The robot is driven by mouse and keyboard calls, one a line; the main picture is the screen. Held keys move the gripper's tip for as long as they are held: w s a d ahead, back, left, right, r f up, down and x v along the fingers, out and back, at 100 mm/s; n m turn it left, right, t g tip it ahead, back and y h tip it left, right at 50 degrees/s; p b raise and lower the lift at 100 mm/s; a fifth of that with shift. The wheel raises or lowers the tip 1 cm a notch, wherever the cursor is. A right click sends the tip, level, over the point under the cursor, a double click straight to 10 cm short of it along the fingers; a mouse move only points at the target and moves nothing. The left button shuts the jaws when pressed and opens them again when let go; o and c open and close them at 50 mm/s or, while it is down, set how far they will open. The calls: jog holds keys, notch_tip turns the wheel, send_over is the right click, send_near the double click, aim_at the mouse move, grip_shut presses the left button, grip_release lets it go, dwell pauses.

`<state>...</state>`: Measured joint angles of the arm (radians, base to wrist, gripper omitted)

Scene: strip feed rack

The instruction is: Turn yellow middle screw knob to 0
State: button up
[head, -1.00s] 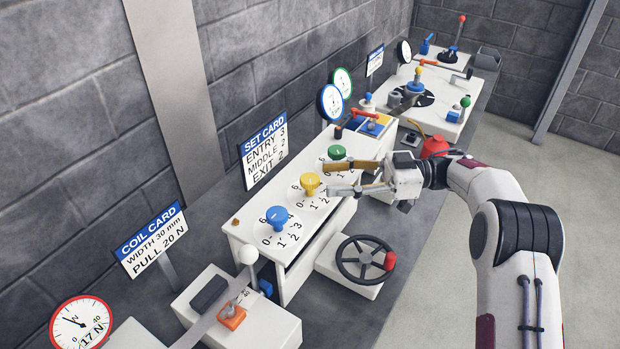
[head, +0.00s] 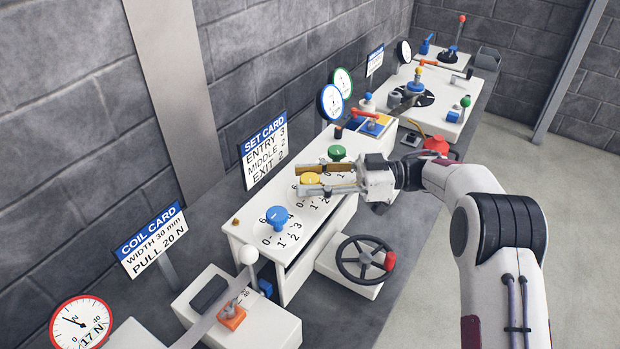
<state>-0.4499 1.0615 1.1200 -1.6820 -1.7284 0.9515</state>
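The yellow middle screw knob (head: 311,179) stands on the white cabinet top between the blue knob (head: 277,218) and the green knob (head: 337,153). A numbered dial is printed around it, partly covered by my gripper. My gripper (head: 298,179) is open, with one finger on the far side of the yellow knob and one on the near side. The knob shows between the fingers; I cannot tell whether they touch it. The knob's exact setting is too small to read.
The set card (head: 265,150) behind reads entry 3, middle 2, exit 2. A black handwheel (head: 364,262) sits on a lower box in front. The blue and green knobs stand close on either side. A white ball lever (head: 248,256) is at the front left.

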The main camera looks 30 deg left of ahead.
jog(key=c, duration=0.6)
jog(key=shift+m+t+y, duration=1.2)
jog(key=shift+m+t, duration=0.4)
jog(key=shift+t, duration=0.6)
jog(key=shift+m+t+y, duration=0.3)
jog(key=shift+m+t, duration=0.3)
jog(key=shift+t, duration=0.3)
jog(key=shift+m+t+y, duration=0.3)
jog(key=shift+m+t, duration=0.9)
jog(key=shift+t, duration=0.6)
jog(key=shift+m+t, duration=0.4)
jog(key=shift+t, duration=0.3)
jog(key=o, duration=1.1)
